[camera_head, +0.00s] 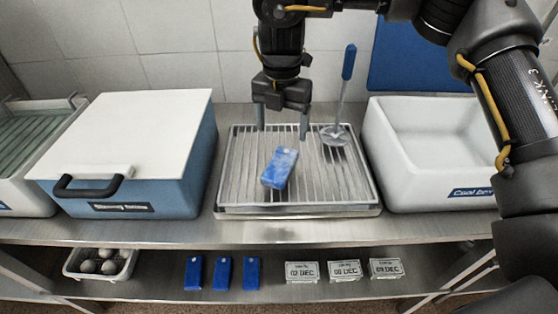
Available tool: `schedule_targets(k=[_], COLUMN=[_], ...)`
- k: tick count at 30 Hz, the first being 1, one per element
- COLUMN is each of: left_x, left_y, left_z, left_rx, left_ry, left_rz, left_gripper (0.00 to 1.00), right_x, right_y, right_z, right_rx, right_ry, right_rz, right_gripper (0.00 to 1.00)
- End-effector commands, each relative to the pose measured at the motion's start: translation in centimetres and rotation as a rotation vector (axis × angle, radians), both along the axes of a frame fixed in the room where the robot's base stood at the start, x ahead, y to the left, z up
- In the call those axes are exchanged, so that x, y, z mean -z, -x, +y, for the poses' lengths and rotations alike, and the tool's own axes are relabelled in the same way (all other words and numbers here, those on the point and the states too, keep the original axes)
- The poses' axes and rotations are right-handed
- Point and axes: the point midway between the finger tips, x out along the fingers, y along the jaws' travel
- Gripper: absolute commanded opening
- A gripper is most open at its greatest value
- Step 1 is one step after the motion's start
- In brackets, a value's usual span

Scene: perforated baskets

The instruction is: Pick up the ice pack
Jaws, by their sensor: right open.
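A blue ice pack (279,169) with a frosted pale top lies on the slatted metal drain tray (233,190) in the middle of the counter, slightly turned. My right gripper (282,124) hangs above the back of the tray with its fingers pointing down. It is open and empty, and its fingers are apart from the ice pack, which lies nearer the front. My left gripper is not in view.
A blue-handled skimmer (344,90) stands at the tray's back right. A lidded blue-white box (143,130) is left, an open white tub (415,190) right. The lower shelf holds several blue packs (222,273), date-labelled boxes (344,271) and a basket of balls (74,268).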

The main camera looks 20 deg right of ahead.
Motion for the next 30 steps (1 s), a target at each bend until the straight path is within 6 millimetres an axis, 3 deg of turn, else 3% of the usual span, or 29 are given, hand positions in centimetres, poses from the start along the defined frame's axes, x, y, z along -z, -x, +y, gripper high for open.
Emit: schedule_targets(k=[11,20,30], left_x=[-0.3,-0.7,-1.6], left_y=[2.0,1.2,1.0], left_z=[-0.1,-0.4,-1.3], left_rx=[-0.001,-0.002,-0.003], left_ry=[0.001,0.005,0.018], left_rz=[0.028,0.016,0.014], left_gripper=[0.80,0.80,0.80], right_x=[5.0,6.2,10.5], right_y=[-0.1,0.0,0.1], right_z=[0.7,0.4,0.0], right_rx=[-0.015,-0.012,-0.012], right_ry=[-0.001,-0.001,-0.001], right_rz=[0.002,0.002,0.001], right_gripper=[0.80,0.80,0.80])
